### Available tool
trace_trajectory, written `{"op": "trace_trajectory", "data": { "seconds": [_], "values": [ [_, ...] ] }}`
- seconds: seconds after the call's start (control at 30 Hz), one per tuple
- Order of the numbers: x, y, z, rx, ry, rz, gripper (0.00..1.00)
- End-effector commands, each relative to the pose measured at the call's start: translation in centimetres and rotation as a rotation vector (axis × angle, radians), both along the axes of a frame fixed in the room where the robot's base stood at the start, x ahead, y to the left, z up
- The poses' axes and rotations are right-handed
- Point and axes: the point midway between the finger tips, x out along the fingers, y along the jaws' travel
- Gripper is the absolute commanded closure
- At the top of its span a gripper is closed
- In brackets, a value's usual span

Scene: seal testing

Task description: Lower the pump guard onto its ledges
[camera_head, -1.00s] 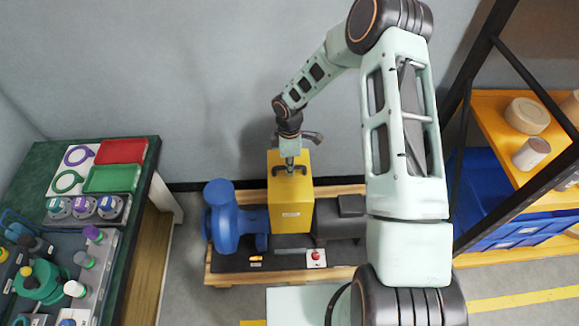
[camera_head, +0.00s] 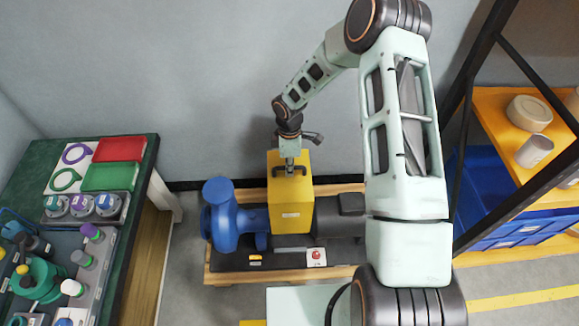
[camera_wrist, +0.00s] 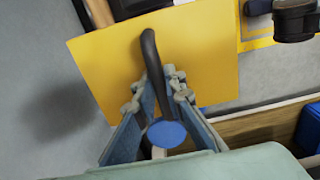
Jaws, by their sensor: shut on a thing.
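The yellow pump guard (camera_head: 291,208) is upright between the blue pump (camera_head: 226,216) and the dark motor (camera_head: 341,217) in the head view. Its top plate (camera_wrist: 210,58) fills much of the wrist view, with a black handle (camera_wrist: 150,55) on it. My gripper (camera_head: 290,166) is above the guard and shut on that handle; the fingers (camera_wrist: 160,105) sit on both sides of it in the wrist view. The ledges are hidden by the guard, so I cannot tell whether it touches them.
The pump stands on a dark base on a wooden pallet (camera_head: 216,278), with a red button box (camera_head: 316,257) at its front. A green bench (camera_head: 146,166) with tools and trays is at left. A shelf with a blue crate (camera_head: 482,205) is at right.

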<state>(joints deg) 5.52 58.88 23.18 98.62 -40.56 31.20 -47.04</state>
Motion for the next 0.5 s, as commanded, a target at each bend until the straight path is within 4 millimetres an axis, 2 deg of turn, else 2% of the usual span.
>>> {"op": "trace_trajectory", "data": {
  "seconds": [0.5],
  "values": [
    [0.1,0.0,-3.0,0.0,-0.003,0.0,1.0]
  ]
}}
